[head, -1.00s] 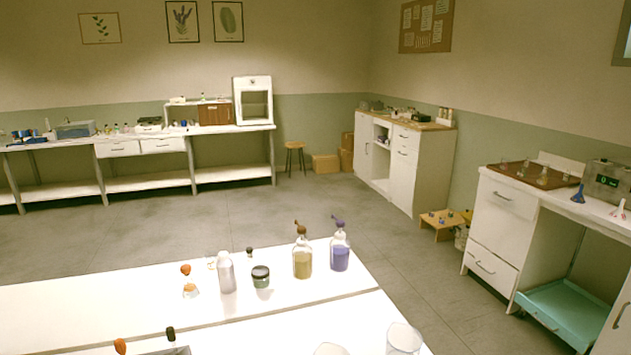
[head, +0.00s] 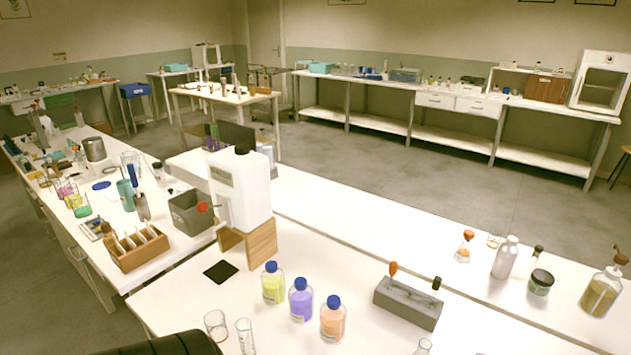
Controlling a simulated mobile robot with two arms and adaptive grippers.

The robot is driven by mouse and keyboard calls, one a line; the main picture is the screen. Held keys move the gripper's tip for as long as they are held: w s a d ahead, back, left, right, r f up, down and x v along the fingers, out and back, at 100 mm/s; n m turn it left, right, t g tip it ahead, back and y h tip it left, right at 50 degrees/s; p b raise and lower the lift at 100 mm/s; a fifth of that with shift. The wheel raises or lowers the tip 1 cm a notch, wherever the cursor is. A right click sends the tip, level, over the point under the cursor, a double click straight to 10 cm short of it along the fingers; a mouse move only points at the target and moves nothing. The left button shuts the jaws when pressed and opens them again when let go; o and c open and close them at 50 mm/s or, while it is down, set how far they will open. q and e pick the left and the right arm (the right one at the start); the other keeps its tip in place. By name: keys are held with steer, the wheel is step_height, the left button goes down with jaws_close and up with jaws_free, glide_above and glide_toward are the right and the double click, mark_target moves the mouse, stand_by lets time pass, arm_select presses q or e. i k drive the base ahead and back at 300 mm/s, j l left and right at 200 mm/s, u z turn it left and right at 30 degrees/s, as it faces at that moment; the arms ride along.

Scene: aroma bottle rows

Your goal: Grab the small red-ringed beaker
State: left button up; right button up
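I cannot tell for sure whether this is the red ring. A taller, narrow clear glass (head: 245,337) stands just right of it, cut by the bottom edge of the picture.
Blue-capped bottles of yellow (head: 273,286), purple (head: 300,302) and orange (head: 333,321) liquid stand right of the beaker. A grey holder (head: 408,304) is further right. Behind are a white canister (head: 240,190) on a wooden stand (head: 262,245) and a black mat (head: 221,271).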

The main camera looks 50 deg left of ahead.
mark_target(214, 321)
steer(key=u, duration=2.45)
